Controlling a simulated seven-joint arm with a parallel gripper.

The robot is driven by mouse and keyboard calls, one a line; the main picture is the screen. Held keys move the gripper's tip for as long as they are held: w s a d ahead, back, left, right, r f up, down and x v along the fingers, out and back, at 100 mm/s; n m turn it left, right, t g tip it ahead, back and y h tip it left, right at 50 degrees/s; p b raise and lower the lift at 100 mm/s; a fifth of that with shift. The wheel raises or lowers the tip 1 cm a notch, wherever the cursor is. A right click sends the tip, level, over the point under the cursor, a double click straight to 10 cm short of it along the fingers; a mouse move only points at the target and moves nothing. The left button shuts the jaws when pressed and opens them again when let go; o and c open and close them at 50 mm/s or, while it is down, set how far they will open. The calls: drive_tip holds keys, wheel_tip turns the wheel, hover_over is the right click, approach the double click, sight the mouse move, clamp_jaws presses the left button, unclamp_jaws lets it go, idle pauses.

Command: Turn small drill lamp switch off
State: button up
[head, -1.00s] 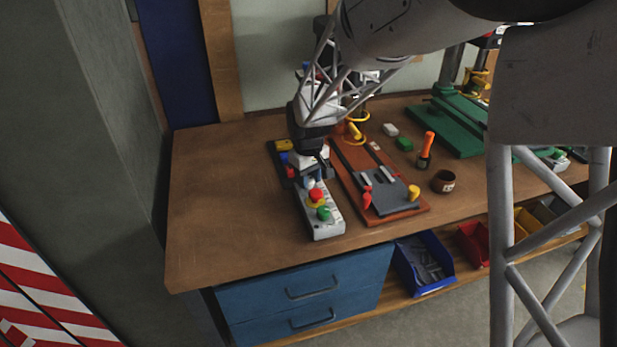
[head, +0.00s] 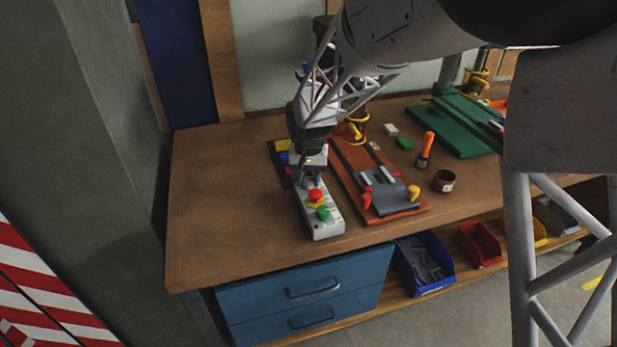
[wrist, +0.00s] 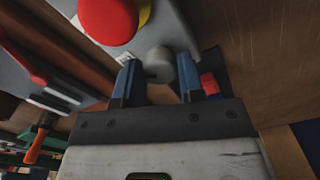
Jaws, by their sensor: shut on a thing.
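The grey control box (head: 322,224) lies near the front of the workbench, with a red button (head: 315,195) on a yellow collar and a green button (head: 323,213). In the wrist view the red button (wrist: 108,18) is at the top. A round grey knob (wrist: 160,62) sits behind it, between the two blue fingers of my gripper (wrist: 158,72), which is shut on it. In the head view my gripper (head: 311,178) is over the box's far part and hides the knob. Which way the knob is turned cannot be seen.
The small drill's orange-brown base (head: 405,215) with a grey vise (head: 385,190) stands close right of the box. An orange-handled tool (head: 427,148), a dark cup (head: 444,181) and a green base (head: 465,135) are farther right. The bench's left side is clear.

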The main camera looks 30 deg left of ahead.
sight(309, 179)
idle(0.4)
drive_tip(key=o, duration=0.9)
drive_tip(key=shift+r, duration=0.1)
drive_tip(key=shift+r, duration=3.85)
